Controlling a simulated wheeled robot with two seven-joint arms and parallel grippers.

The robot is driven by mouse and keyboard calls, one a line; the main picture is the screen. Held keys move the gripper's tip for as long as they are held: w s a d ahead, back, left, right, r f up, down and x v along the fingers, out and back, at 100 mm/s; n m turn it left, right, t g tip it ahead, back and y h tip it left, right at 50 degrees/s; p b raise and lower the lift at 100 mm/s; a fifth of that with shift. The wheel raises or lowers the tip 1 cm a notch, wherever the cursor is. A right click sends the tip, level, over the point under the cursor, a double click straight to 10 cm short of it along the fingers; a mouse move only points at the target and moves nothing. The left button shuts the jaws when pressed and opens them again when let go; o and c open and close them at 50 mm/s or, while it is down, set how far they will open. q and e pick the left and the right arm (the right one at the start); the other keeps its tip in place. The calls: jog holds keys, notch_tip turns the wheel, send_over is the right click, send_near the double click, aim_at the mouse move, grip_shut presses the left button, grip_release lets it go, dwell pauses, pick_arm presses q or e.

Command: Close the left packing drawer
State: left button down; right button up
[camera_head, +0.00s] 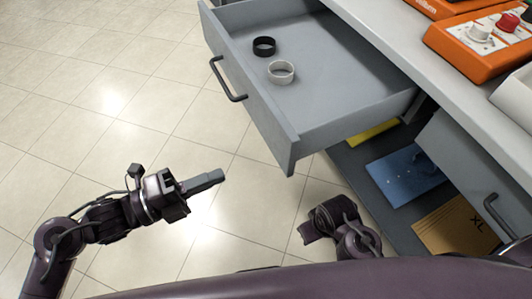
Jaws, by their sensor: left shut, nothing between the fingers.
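A grey drawer (330,112) stands pulled out of the grey counter, with a dark bar handle (228,82) on its front. A black ring (264,46) and a white ring (281,72), perhaps tape rolls, lie inside it. My left gripper (218,177) is shut and empty over the floor, below and left of the drawer front, apart from it. My right arm (340,226) shows at the bottom centre under the drawer's near corner; its fingertips cannot be made out.
The counter top (390,35) carries an orange device (485,45) with knobs. Below, an open shelf holds a blue packet (403,174), a yellow item (373,134) and a brown XL envelope (455,226). Another drawer (475,170) with a handle is at right. Tiled floor (110,95) at left is clear.

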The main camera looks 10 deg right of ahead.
aim_at(281, 150)
pick_arm(q)
jog(key=x, duration=1.2)
pick_arm(e)
jog(key=shift+f, duration=0.35)
pick_arm(q)
jog(key=shift+a, duration=0.1)
